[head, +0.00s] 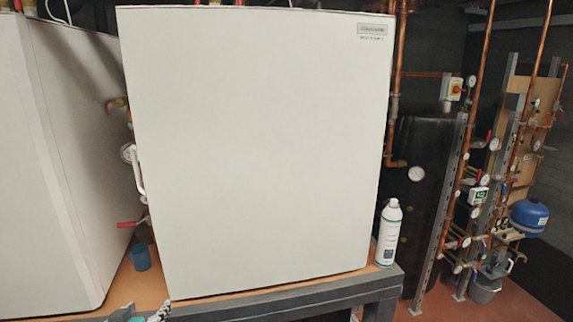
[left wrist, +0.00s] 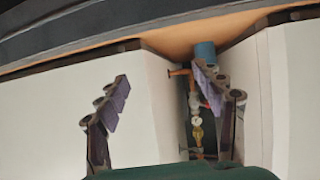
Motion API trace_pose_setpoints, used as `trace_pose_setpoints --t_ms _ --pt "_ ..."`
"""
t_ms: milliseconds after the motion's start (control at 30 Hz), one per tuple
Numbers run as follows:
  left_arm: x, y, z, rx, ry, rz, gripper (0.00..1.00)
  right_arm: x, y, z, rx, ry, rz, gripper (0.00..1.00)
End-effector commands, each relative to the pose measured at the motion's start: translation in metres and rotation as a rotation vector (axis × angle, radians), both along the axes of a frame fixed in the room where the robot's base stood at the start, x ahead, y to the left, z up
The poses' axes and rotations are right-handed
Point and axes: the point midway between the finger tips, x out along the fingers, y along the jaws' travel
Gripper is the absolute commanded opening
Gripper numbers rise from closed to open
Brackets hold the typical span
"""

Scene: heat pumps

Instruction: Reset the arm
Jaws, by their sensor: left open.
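My left gripper (head: 142,313) just shows at the bottom edge of the head view, in front of the bench and below the large white cabinet (head: 255,150). In the left wrist view my left gripper (left wrist: 163,92) has its two purple-padded fingers spread wide, with nothing between them. That view looks upside down, with the bench edge at the top and white cabinets below. The rest of my left arm is out of the head view. My right gripper is not in view.
A blue cup (head: 140,257) stands on the orange bench top (head: 120,291) in the gap between the cabinets. A white spray bottle (head: 388,233) stands at the bench's right end. Copper pipes with gauges (head: 470,180) and a blue tank (head: 528,217) are at the right.

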Motion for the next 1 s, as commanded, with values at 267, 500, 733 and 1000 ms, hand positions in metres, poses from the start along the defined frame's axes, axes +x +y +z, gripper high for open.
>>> trace_pose_setpoints --t_ms 267,500,733,1000 --pt "-0.026 -0.059 -0.055 -0.028 0.107 -0.076 0.68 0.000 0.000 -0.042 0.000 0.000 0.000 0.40" --pt "-0.079 -0.124 -0.138 -0.038 0.276 -0.144 0.68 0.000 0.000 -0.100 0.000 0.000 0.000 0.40" --pt "-0.149 -0.159 -0.224 -0.004 0.453 -0.145 0.68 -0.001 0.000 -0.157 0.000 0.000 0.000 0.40" --pt "-0.170 -0.161 -0.241 0.015 0.501 -0.123 0.68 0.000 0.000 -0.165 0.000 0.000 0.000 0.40"
